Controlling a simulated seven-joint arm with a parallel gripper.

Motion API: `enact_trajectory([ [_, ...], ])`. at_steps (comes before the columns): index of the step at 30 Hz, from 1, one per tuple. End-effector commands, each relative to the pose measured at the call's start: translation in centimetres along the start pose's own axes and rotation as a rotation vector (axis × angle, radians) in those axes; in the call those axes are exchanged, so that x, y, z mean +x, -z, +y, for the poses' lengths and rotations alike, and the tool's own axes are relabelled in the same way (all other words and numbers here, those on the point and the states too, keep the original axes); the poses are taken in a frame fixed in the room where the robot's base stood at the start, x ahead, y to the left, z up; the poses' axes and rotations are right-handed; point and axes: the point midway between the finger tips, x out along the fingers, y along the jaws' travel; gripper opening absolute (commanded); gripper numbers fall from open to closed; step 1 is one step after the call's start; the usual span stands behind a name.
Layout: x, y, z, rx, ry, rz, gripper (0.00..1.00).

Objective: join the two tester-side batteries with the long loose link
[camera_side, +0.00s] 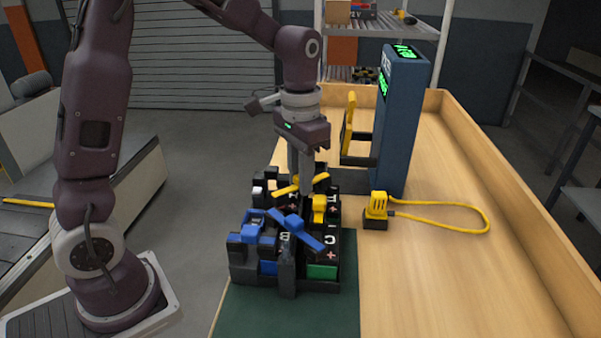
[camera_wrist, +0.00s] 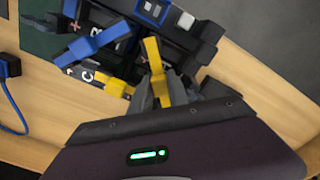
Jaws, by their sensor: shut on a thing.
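A group of dark batteries stands close together in a tray on the bench (camera_side: 235,265); some tops carry white letters. My gripper (camera_side: 300,184) points down over the far part of the group, towards the tester. It is shut on a yellow link (camera_side: 284,189). In the wrist view the yellow link (camera_wrist: 152,53) stretches out from between my fingertips (camera_wrist: 163,88) towards the batteries. Whether it touches the terminals is unclear. A blue link (camera_side: 308,240) lies slanted across the nearer batteries and also shows in the wrist view (camera_wrist: 92,43). My fingers hide part of the far batteries.
A tall blue tester (camera_side: 398,125) with a green display stands behind, a yellow-handled part (camera_side: 349,125) on its left. A yellow plug (camera_side: 376,206) with a looped cable lies to the right. Bare wood (camera_side: 440,270) is free at the front right.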

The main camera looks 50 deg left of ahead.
Motion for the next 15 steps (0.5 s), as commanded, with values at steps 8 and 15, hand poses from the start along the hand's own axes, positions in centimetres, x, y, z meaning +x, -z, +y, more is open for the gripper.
enact_trajectory([
  [8,0.66,-0.03,0.01,0.000,0.000,-0.001,0.25],
  [15,0.63,-0.02,0.01,0.000,0.000,0.000,0.46],
])
